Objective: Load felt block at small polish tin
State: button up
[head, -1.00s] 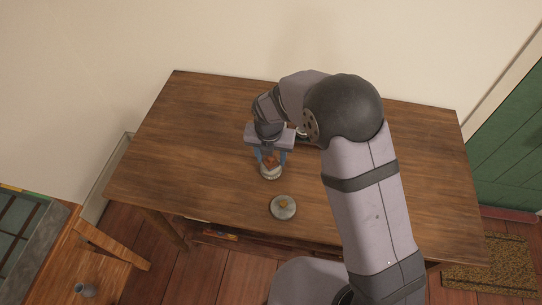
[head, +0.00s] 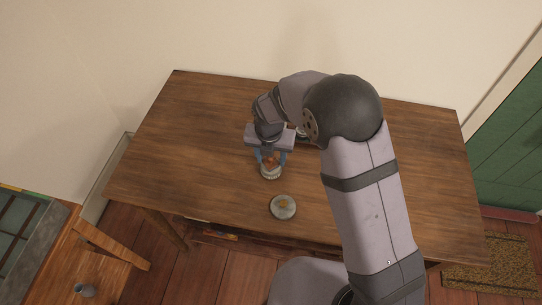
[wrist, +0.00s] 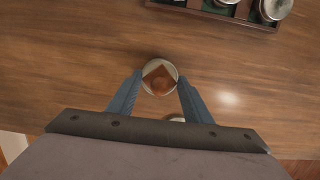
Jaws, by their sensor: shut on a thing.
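The small polish tin (head: 270,174) is a pale round tin on the wooden table, below my gripper. In the wrist view its pale rim (wrist: 148,66) circles behind a brown, square-looking felt block (wrist: 160,72) with a rounded orange-brown top. The felt block also shows in the head view (head: 271,160), between my blue fingers. My gripper (wrist: 160,80) is shut on the felt block and points down over the tin. I cannot tell whether the block touches what is in the tin.
A round grey lid or tin (head: 283,207) with a yellowish middle lies nearer the table's front edge. A dark tray (wrist: 210,14) with several round tins stands beyond the polish tin in the wrist view. The table's left side is clear.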

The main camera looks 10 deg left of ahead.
jog(key=shift+f, duration=0.3)
jog(key=shift+s+f, duration=0.1)
dwell(2.1)
notch_tip(320, 180, up, 7)
jog(key=p, duration=0.7)
dwell(1.0)
